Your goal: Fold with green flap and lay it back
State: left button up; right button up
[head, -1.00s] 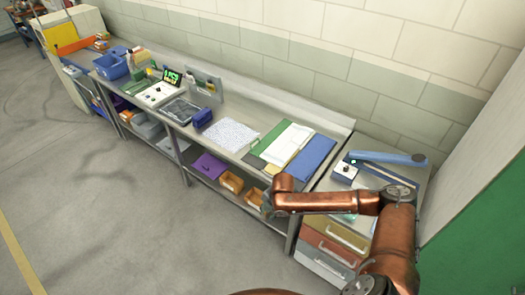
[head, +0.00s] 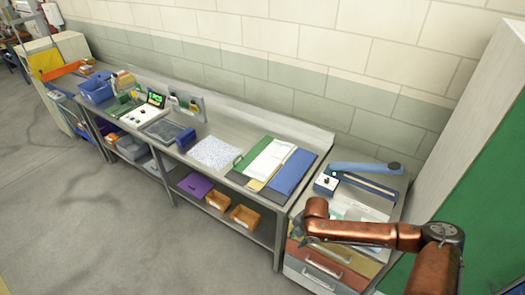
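A flat folder-like item lies on the metal bench in the head view. It shows a green flap (head: 251,153) at its left, a cream sheet (head: 268,159) in the middle and a blue panel (head: 293,172) at its right. A small dark piece lies at its near left corner. My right gripper (head: 298,228) is small and mostly hidden at the end of the copper arm. It is right of and nearer than the folder, apart from it, by the drawer unit. Its fingers are too unclear to tell open from shut. My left gripper is out of view.
A speckled white sheet (head: 215,152) lies left of the folder, with a dark blue pouch (head: 185,140) and a dark tray (head: 168,131) beyond. A paper trimmer (head: 367,168) stands on the drawer unit at right. Orange bins (head: 245,216) sit on the lower shelf.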

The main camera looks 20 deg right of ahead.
aim_at(242, 165)
jog(key=z, duration=0.35)
jog(key=i, duration=1.6)
jog(key=u, duration=0.6)
jog(key=i, duration=0.3)
jog(key=u, duration=0.3)
